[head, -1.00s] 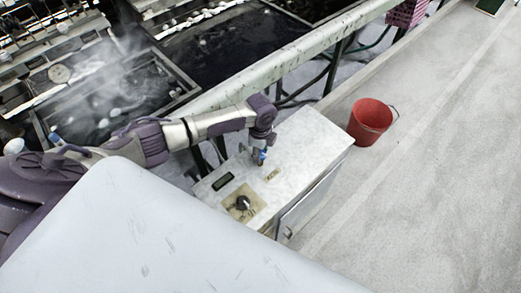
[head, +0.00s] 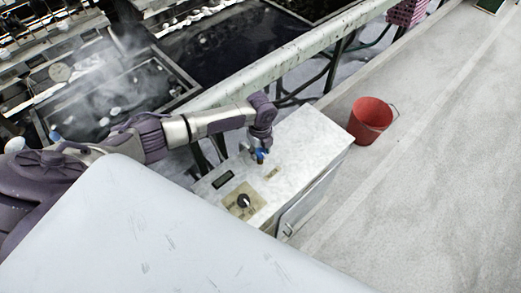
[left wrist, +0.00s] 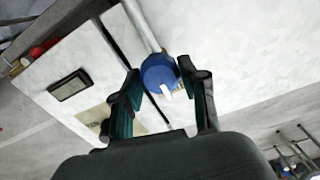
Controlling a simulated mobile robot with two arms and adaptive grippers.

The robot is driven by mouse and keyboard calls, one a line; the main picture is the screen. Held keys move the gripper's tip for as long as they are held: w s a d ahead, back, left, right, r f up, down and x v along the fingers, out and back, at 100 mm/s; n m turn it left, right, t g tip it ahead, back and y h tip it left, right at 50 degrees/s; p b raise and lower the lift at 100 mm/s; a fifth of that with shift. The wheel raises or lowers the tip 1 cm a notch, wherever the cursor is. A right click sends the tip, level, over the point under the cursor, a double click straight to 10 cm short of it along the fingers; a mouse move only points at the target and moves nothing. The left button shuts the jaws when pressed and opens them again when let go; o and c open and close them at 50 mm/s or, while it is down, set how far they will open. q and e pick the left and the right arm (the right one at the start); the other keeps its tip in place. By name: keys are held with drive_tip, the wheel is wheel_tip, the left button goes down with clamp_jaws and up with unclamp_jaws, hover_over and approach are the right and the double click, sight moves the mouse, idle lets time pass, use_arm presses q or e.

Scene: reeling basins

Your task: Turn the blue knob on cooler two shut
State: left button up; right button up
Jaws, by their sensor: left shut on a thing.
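The cooler (head: 310,145) is a pale box with a light speckled top, standing beside the basin rail. The blue knob (left wrist: 158,74) sits between the two fingers of my left gripper (left wrist: 164,92) in the left wrist view, with a grey pipe running up from it. In the head view the blue knob (head: 260,154) shows just under my left gripper (head: 259,146), which is shut on it. A white mark shows on the knob's face. I cannot read a number on the cooler. My right gripper is not in view.
A black dial on a tan plate (head: 243,203) and a dark display (head: 222,179) are on the cooler's top near the front. A red bucket (head: 369,122) stands on the floor to the right. Steaming basins (head: 110,100) lie beyond the rail (head: 290,58).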

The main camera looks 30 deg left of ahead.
sight(261, 152)
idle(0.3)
use_arm(q)
drive_tip(key=o, duration=1.1)
drive_tip(key=shift+o, duration=0.2)
drive_tip(key=shift+r, duration=0.1)
wheel_tip(261, 152, up, 12)
